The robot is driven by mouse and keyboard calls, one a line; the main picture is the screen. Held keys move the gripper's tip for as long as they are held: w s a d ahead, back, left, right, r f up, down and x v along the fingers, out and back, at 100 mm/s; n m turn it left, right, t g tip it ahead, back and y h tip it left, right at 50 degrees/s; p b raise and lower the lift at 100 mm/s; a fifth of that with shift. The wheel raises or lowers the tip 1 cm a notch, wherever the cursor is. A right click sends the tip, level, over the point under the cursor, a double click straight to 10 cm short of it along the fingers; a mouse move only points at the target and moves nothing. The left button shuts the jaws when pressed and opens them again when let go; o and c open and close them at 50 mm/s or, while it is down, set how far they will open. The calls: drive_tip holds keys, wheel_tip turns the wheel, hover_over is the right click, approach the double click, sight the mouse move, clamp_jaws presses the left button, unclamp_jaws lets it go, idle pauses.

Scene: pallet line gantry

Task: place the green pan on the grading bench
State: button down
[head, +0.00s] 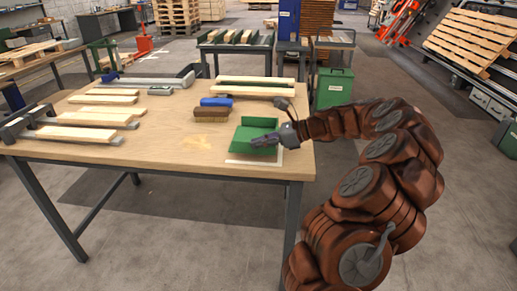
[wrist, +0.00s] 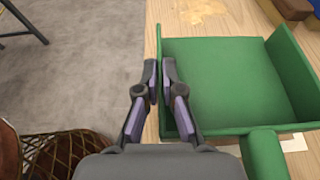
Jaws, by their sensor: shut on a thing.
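The green pan (head: 250,131) is at the near right corner of the wooden-topped bench (head: 180,146). It has low walls and a thick round handle, and it fills the right of the wrist view (wrist: 225,85). My gripper (head: 265,142) is at the pan's near right side. In the wrist view my gripper (wrist: 160,72) has its fingers closed on the pan's left wall. The pan looks level, over a pale rectangle (head: 238,161) on the bench. I cannot tell whether it touches the top.
Several wooden slats (head: 75,133) lie at the bench's left. A green bin (head: 333,87) stands behind the bench. The bench's front middle is clear.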

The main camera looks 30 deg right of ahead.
drive_tip(key=shift+w+d+f, duration=0.15)
drive_tip(key=shift+w+d, duration=0.4)
drive_tip(key=shift+w, duration=0.3)
drive_tip(key=shift+f, duration=1.7)
drive_tip(key=shift+f, duration=0.1)
drive_tip(key=c, duration=1.3)
unclamp_jaws()
